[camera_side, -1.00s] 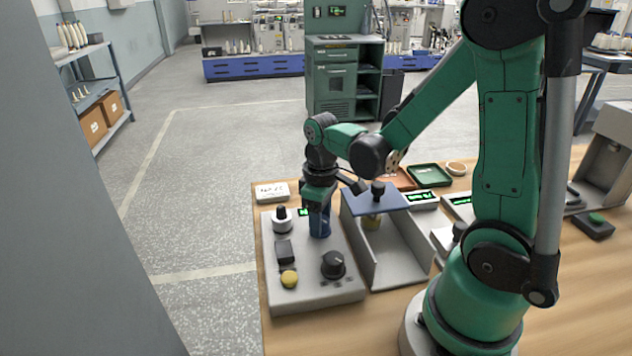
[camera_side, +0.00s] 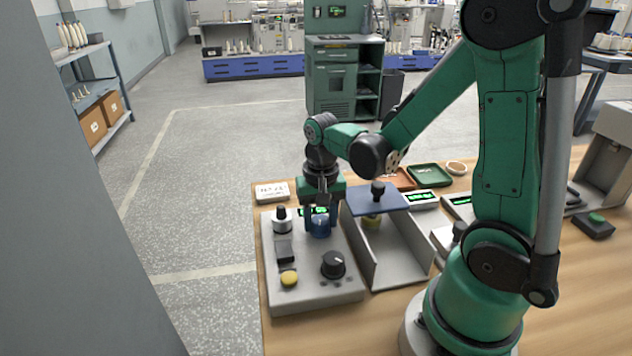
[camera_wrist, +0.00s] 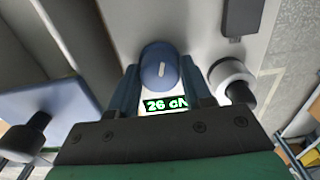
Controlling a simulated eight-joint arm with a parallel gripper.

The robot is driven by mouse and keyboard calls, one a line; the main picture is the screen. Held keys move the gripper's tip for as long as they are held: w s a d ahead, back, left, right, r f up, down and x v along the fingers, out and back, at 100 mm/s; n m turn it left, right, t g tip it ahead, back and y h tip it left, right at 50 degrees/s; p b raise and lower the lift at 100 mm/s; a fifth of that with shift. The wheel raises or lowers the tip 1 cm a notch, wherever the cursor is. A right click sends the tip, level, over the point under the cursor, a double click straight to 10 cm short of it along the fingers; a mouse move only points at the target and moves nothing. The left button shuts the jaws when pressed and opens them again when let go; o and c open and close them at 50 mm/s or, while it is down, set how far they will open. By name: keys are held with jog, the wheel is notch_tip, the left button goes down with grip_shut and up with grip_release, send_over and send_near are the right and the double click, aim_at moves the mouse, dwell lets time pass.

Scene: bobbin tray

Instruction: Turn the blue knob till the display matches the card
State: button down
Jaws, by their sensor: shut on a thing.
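The blue knob (camera_side: 320,227) stands on the grey control box (camera_side: 318,291), with a white mark on its top in the wrist view (camera_wrist: 161,68). My gripper (camera_side: 320,217) points down over it and is shut on the knob, one finger on each side. The green-lit display (camera_wrist: 166,104) reads "26" and then letters that are partly cut off by a finger. In the side view the display (camera_side: 308,211) is partly hidden behind my gripper. A white card (camera_side: 272,192) stands behind the box at the left; its writing is too small to read.
The box also carries a white knob with black top (camera_side: 282,222), a black switch (camera_side: 285,251), a yellow button (camera_side: 289,278) and a black dial (camera_side: 333,264). A green tray (camera_side: 430,175) lies behind.

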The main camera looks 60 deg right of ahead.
aim_at(320, 219)
jog(key=m, duration=0.4)
jog(key=shift+m, duration=2.1)
jog(key=shift+c, duration=1.8)
grip_release()
jog(key=shift+r, duration=2.85)
